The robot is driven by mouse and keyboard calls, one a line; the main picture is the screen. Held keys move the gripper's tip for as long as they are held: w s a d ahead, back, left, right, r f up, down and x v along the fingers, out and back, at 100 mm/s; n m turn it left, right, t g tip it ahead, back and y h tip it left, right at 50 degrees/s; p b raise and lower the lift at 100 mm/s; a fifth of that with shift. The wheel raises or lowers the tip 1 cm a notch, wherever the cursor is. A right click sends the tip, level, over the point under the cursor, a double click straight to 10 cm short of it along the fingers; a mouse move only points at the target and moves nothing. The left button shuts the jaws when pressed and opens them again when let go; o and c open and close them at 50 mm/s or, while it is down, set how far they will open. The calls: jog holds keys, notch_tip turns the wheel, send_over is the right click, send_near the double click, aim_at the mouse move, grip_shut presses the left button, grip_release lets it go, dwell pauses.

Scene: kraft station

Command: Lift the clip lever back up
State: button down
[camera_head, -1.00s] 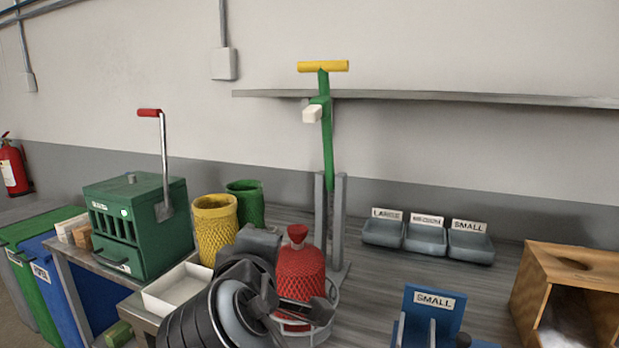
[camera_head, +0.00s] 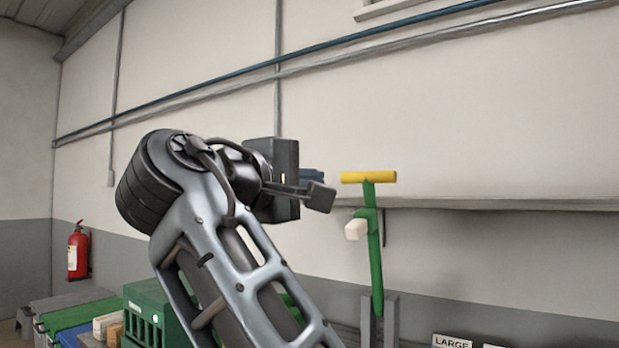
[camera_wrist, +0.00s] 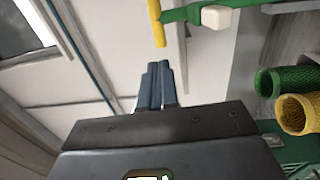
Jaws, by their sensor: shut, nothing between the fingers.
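The clip lever (camera_head: 374,250) appears to be the green bar with a yellow crossbar handle (camera_head: 368,177) on top. It stands nearly upright, with a white block (camera_head: 356,229) on its left side. In the wrist view the yellow handle (camera_wrist: 156,22) is just beyond my fingertips, and the green bar (camera_wrist: 180,13) runs to the right. My gripper (camera_head: 318,187) is raised to about handle height, left of the handle in the head view. My fingers (camera_wrist: 156,85) are shut together and empty, and look apart from the lever. The lever's lower pivot is out of view.
Grey uprights (camera_head: 379,322) flank the lever's lower part. A shelf (camera_head: 500,204) runs along the wall behind it. In the wrist view, yellow (camera_wrist: 298,114) and green (camera_wrist: 283,80) net-covered containers are at right. A green box (camera_head: 150,315) stands lower left.

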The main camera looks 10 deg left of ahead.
aim_at(352, 174)
jog(key=p+x, duration=0.2)
jog(key=x, duration=0.9)
jog(key=shift+w+r+p, duration=0.15)
jog(key=shift+p, duration=0.25)
jog(key=w, duration=0.1)
jog(key=w+d+r, duration=0.1)
jog(key=shift+w+d+p, duration=0.1)
jog(key=shift+w+p, duration=0.25)
jog(key=shift+p, duration=0.05)
jog(key=shift+r, duration=0.1)
